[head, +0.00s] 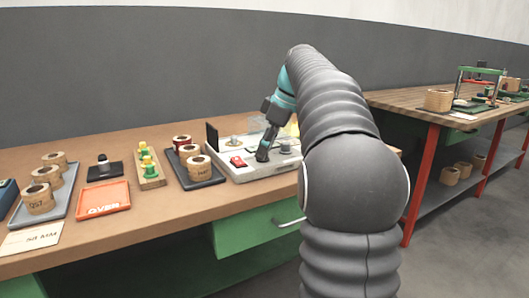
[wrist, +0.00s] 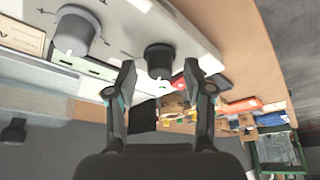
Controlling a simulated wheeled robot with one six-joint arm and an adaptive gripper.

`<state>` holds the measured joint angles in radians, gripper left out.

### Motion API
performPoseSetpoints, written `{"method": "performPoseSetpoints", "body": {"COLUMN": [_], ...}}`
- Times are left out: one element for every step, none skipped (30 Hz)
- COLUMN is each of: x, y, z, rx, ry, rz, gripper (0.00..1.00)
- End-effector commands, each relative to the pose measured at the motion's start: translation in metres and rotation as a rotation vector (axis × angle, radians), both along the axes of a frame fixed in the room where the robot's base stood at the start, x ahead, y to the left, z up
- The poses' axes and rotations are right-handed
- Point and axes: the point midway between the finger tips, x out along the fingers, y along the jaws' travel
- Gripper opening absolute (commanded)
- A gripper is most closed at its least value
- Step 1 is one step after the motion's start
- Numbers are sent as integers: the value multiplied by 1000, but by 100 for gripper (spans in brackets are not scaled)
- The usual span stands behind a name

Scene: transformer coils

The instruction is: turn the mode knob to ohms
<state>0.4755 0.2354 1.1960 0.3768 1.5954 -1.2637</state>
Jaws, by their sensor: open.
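The light grey tester box (head: 228,172) sits on the wooden bench in the head view, with a red switch (head: 237,161) at its left. My gripper (head: 262,155) points down at the box's top, right of the red switch. In the wrist view my gripper (wrist: 166,82) is open, its two fingers spread. A dark round knob (wrist: 160,54) shows between and just beyond the fingertips, apart from them. A second, larger dark knob (wrist: 78,30) stands to the left on the same panel. I cannot tell which is the mode knob, and its markings are too small to read.
A dark tray (head: 203,180) with coils stands close left of the box. Further left are an orange tray (head: 102,198), a yellow-and-green peg stand (head: 149,170) and a grey tray (head: 65,195) with coils. A dark upright plate (head: 211,138) rises at the box's back left.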

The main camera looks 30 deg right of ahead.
Motion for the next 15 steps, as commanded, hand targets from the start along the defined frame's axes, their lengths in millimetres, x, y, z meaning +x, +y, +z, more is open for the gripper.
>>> {"method": "performPoseSetpoints", "body": {"x": [1,1,1,2,2,2,2,2,2,2,2,2,2,2,2], "y": [1,2,2,3,3,3,3,3,3,3,3,3,3,3,3], "z": [-4,-5,-6,-7,-7,-8,-8,-8,-8,-8,-8,-8,-8,-8,-8], "rx": [0,0,1,1,1,1,1,1,0,0,0,0,0,0,0], "ry": [0,0,1,1,1,1,1,1,0,0,0,0,0,0,0], "rz": [1,1,0,0,0,0,0,0,0,0,0,0,0,0,0], "gripper": [52,52,52,52,52,52,52,52,52,52,52,52,47,40,30]}}
